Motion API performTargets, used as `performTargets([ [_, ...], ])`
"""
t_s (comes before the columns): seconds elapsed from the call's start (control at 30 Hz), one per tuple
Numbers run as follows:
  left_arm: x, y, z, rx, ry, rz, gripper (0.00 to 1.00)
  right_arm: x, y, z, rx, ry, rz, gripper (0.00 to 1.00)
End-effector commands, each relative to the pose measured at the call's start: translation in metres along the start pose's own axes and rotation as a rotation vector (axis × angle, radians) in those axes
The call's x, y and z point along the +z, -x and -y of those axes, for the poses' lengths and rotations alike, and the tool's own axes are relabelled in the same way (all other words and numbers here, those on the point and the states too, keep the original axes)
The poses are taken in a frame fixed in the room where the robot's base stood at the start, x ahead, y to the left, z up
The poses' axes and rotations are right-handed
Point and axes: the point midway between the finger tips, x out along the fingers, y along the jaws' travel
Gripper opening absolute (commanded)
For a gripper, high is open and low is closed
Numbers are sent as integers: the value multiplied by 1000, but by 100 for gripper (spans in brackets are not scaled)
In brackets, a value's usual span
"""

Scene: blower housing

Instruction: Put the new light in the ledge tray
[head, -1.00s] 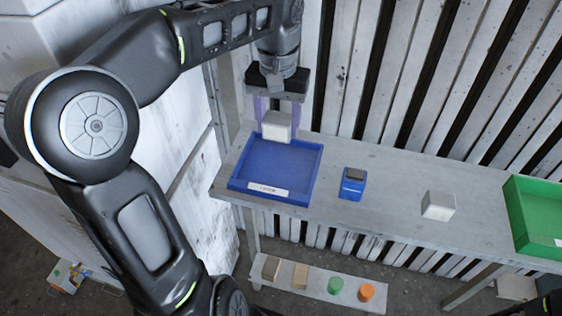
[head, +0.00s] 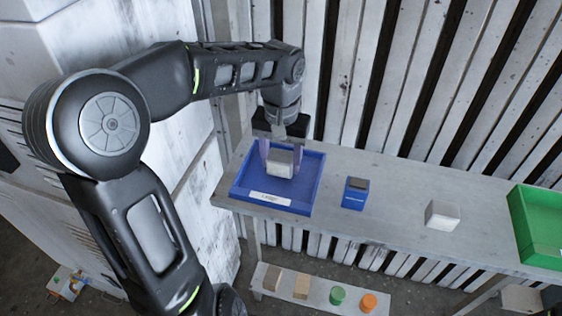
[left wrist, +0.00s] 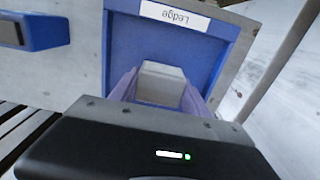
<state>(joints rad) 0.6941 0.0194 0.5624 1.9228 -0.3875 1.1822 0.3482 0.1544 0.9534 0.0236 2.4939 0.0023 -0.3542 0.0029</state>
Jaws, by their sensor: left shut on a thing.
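My left gripper (head: 282,160) is shut on a small whitish-grey block (head: 280,163), which I take to be the light. The block is between the two purple fingers, over and inside the outline of the blue ledge tray (head: 304,187). I cannot tell whether it touches the tray floor. In the left wrist view the block (left wrist: 162,83) sits between the fingers, with the tray's "Ledge" label (left wrist: 174,16) beyond it. Another whitish block (head: 442,214) stands on the shelf to the right. My right gripper is not in view.
A blue box with a dark top (head: 355,193) stands just right of the tray. A green tray (head: 540,228) is at the shelf's right end. A lower ledge (head: 318,296) holds several small blocks and cylinders. A slatted wall stands behind.

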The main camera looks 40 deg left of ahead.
Motion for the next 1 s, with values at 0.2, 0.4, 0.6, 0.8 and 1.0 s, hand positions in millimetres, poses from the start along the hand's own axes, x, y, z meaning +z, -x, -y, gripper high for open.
performTargets([
  [0.2,0,-13,0,0,0,-1,11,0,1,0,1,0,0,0],
  [0.4,0,-14,0,0,0,0,11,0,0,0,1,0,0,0],
  [0.6,0,-16,0,0,0,0,62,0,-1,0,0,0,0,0],
  [0.8,0,-16,0,0,0,0,76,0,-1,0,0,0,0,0],
  [1.0,0,-16,0,0,0,0,76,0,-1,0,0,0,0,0],
])
